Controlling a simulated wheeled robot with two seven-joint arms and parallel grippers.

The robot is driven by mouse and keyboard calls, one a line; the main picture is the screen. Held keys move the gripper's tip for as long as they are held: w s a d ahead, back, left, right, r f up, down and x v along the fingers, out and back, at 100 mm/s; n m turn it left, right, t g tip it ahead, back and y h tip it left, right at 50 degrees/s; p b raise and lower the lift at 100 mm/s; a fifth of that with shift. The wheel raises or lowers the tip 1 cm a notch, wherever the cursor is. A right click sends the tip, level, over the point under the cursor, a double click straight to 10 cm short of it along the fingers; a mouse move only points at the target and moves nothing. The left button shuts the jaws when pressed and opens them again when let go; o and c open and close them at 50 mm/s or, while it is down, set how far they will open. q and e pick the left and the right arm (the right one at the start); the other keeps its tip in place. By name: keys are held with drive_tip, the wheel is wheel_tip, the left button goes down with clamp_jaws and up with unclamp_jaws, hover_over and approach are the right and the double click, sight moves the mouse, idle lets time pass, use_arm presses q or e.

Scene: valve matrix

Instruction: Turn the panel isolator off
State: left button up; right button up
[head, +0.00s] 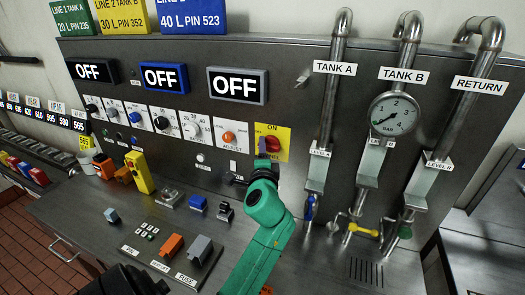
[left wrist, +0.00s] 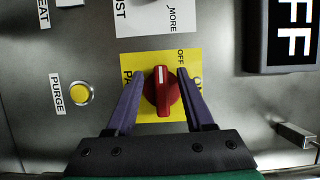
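The panel isolator is a red rotary knob (head: 272,144) on a yellow plate (head: 284,133) at the panel's centre right. In the left wrist view the knob (left wrist: 162,95) shows close up, its white mark toward the picture's top. The OFF word is near that mark, slightly right; ON is at the right, partly hidden by a finger. My left gripper (left wrist: 160,85) is open, one purple finger on each side of the knob. Whether a finger touches it I cannot tell. In the head view this gripper (head: 262,150) is at the plate's left lower side. My right gripper is not seen.
A yellow purge button (left wrist: 81,93) is left of the knob in the wrist view. A display (head: 238,85) reads OFF above the dials. Pipes with a gauge (head: 394,114) stand to the right. Coloured switches (head: 172,245) cover the console below.

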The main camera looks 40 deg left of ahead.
use_arm(q)
drive_tip(key=shift+s, duration=0.1)
drive_tip(key=b+v, duration=0.5)
drive_tip(key=v, duration=0.9)
drive_tip(key=shift+s, duration=0.15)
drive_tip(key=shift+d, duration=0.15)
